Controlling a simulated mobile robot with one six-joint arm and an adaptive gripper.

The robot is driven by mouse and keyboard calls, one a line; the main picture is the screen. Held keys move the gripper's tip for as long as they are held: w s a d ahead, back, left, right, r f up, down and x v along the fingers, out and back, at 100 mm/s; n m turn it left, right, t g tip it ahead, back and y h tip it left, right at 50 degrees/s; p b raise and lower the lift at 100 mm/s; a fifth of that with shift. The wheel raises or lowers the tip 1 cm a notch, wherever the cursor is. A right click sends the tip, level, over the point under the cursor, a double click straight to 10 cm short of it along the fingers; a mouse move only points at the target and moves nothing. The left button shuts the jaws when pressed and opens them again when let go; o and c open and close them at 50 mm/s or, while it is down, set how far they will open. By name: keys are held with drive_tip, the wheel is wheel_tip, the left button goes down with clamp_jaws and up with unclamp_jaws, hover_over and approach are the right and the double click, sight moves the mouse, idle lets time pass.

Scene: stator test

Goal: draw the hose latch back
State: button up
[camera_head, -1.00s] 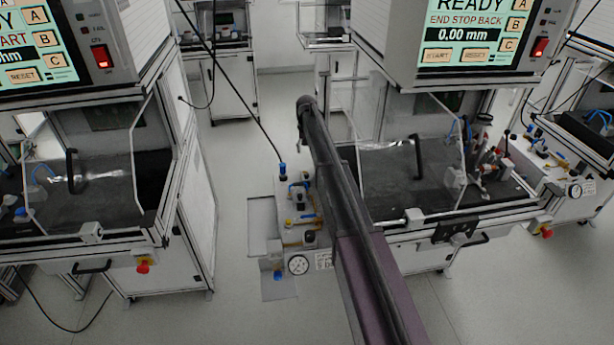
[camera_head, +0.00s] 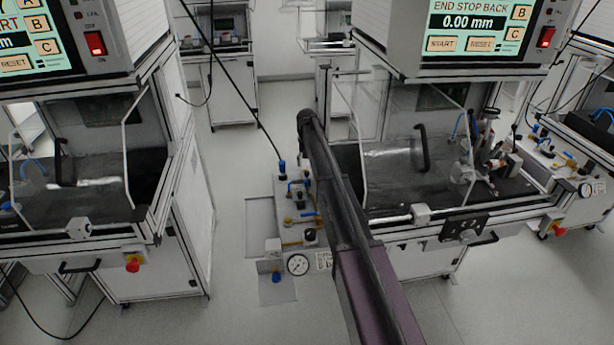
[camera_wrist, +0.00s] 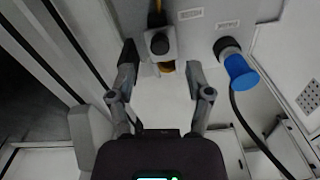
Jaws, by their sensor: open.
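My gripper (camera_wrist: 162,70) is open in the wrist view, with its two dark fingers apart. A black knob (camera_wrist: 159,43) on a grey block shows between and just beyond the fingertips, with a brass part below it. I cannot tell whether the fingers touch anything. A blue hose coupling (camera_wrist: 240,72) with a black hose is right of the fingers, outside them. Which part is the hose latch is not clear. In the head view, the valve panel (camera_head: 290,240) stands between two benches, with a blue coupling (camera_head: 282,167) at its top. My arm hides part of the panel there.
A pressure gauge (camera_head: 297,264) is on the panel's front. Test benches with clear guards stand at left (camera_head: 175,250) and right (camera_head: 425,262). A black hose (camera_head: 240,100) hangs down to the panel. Open floor (camera_head: 225,300) lies in front and left of the panel.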

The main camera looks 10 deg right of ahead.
sight(307, 172)
drive_tip(key=shift+f+b, duration=1.8)
drive_tip(key=shift+f, duration=0.3)
clamp_jaws()
